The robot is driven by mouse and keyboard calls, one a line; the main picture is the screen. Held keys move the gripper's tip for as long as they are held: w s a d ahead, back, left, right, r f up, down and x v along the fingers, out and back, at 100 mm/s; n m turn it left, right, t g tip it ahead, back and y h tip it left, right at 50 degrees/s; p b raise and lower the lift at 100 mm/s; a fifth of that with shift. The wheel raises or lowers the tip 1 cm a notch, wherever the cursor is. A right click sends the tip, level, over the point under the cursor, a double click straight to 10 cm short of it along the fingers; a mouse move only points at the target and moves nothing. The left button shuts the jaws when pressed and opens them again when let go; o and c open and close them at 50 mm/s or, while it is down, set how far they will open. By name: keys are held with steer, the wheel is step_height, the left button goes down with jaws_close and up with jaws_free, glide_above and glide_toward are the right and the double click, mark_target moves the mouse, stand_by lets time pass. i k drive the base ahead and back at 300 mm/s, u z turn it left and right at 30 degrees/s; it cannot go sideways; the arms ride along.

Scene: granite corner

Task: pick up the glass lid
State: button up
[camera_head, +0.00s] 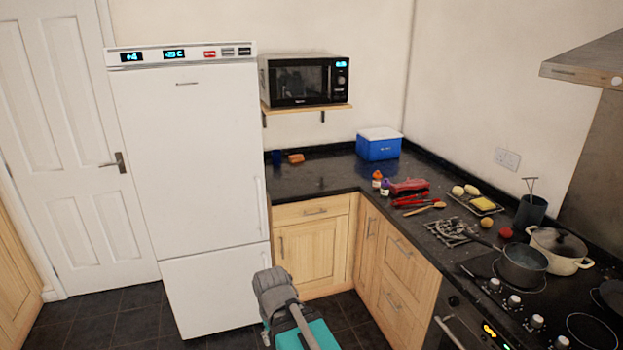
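A glass lid (568,241) with a dark knob rests on top of a cream pot (557,263) at the right, beside the hob. It looks dark through the glass, and its rim is hard to make out at this size. A dark saucepan (522,268) stands just left of the cream pot and close to it. My gripper cannot be made out; only parts of my arm and teal base show at the bottom centre, well away from the lid.
The dark worktop (335,174) holds a blue cool box (379,146), red-handled tongs (410,200), a wire trivet (452,231), a tray with food (475,204) and a utensil pot (531,211). A cooker hood (590,62) juts out above. Dark floor lies before the cupboards.

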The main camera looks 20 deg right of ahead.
mark_target(452, 228)
steer(key=z, duration=0.25)
steer(key=i, duration=0.65)
steer(key=z, duration=1.1)
steer(key=i, duration=0.9)
steer(key=z, duration=0.55)
steer(key=k, duration=0.95)
steer(key=z, duration=0.15)
steer(key=i, duration=0.45)
